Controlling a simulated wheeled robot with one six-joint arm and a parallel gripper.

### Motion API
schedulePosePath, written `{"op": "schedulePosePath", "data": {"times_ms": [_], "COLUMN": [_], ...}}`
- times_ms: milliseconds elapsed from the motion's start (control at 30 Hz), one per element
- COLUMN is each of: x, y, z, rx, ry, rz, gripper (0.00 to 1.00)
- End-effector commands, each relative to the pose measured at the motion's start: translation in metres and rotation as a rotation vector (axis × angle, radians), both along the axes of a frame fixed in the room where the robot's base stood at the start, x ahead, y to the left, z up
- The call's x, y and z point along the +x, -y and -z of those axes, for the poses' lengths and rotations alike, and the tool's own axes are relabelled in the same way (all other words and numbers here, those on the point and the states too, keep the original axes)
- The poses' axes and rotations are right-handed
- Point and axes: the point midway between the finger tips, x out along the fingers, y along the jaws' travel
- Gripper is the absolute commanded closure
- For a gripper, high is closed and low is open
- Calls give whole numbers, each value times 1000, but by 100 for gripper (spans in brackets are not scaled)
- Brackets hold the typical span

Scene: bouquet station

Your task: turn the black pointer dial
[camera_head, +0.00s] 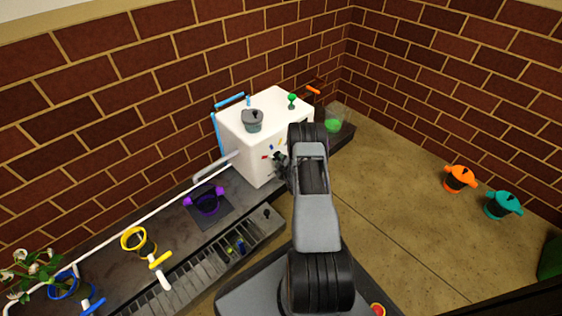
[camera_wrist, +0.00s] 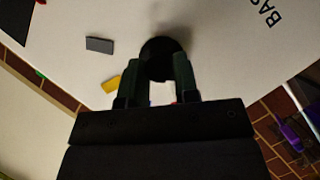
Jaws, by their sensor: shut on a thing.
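The black pointer dial (camera_wrist: 160,47) is a dark round knob on the white face of a box, at the top middle of the wrist view. My gripper (camera_wrist: 162,75) has its two dark fingers shut on the dial, one on either side of it. The fingers hide part of the dial, and I cannot tell which way its pointer faces. In the head view my gripper (camera_head: 280,160) reaches the front of the white box (camera_head: 255,150), with my arm hiding the box's right side.
Grey (camera_wrist: 99,45) and yellow (camera_wrist: 111,84) pieces sit on the box face near the dial. A grey pot (camera_head: 252,121) stands on the box. Orange (camera_head: 459,178) and teal (camera_head: 502,204) pots stand far right.

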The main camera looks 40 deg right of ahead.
Motion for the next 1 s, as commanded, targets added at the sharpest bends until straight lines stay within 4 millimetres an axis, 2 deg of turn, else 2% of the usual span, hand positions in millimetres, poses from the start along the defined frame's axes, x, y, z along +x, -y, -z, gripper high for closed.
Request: {"op": "schedulePosePath", "data": {"times_ms": [100, 467, 1000], "x": [0, 0, 0], "y": [0, 1, 5], "z": [0, -2, -4], "rx": [0, 87, 562], "ry": [0, -12, -79], "rz": [0, 1, 2], "gripper": [95, 95, 95]}}
